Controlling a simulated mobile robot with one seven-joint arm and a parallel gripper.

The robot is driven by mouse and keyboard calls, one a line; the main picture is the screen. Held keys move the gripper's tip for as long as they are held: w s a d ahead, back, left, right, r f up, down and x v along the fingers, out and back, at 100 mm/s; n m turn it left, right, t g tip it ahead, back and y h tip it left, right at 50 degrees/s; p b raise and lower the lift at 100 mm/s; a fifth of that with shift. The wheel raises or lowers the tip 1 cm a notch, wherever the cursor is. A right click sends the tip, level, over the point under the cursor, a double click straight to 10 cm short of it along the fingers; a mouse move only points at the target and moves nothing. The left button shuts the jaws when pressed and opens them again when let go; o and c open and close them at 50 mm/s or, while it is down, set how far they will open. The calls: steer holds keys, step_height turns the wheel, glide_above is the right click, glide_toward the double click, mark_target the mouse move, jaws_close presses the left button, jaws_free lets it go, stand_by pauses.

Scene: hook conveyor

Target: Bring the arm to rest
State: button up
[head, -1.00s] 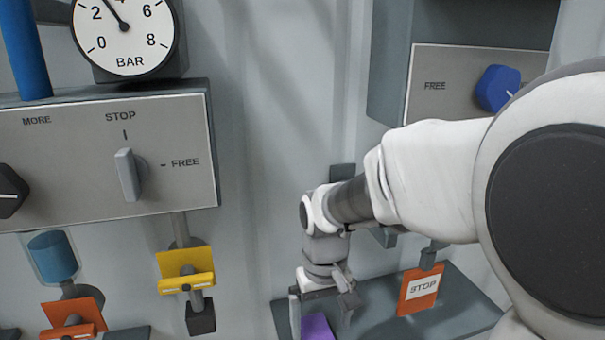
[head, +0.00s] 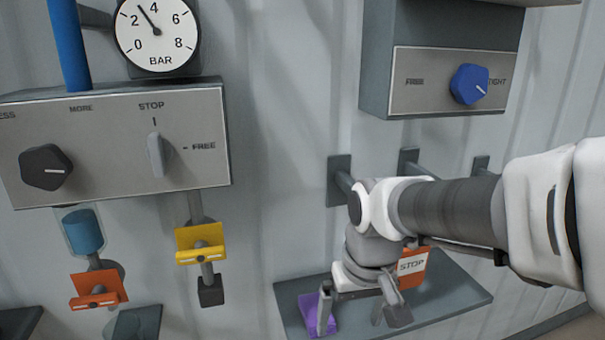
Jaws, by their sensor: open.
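My gripper (head: 352,318) points down at the lower right of the head view, over a grey shelf (head: 462,295). Its two fingers are apart and I see nothing held between them. A purple piece (head: 309,313) lies on the shelf just left of and partly behind the left finger; whether they touch I cannot tell. An orange STOP tag (head: 411,266) stands behind my wrist and is partly hidden. My arm reaches in from the right edge.
At left, a panel (head: 105,172) carries a black knob (head: 46,167) and a grey switch (head: 158,152) at STOP, below a gauge (head: 157,36). Yellow (head: 200,243) and orange (head: 98,290) tags hang below. A blue knob (head: 468,84) is upper right. Wall pegs (head: 341,181) jut out behind my arm.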

steer(key=s+d+r+m+t, duration=0.2)
steer(key=s+d+r+t, duration=0.2)
steer(key=s, duration=0.5)
steer(key=shift+d+r+h, duration=0.3)
steer(key=shift+d+r, duration=0.35)
steer(key=shift+d, duration=0.55)
steer(key=shift+r, duration=0.1)
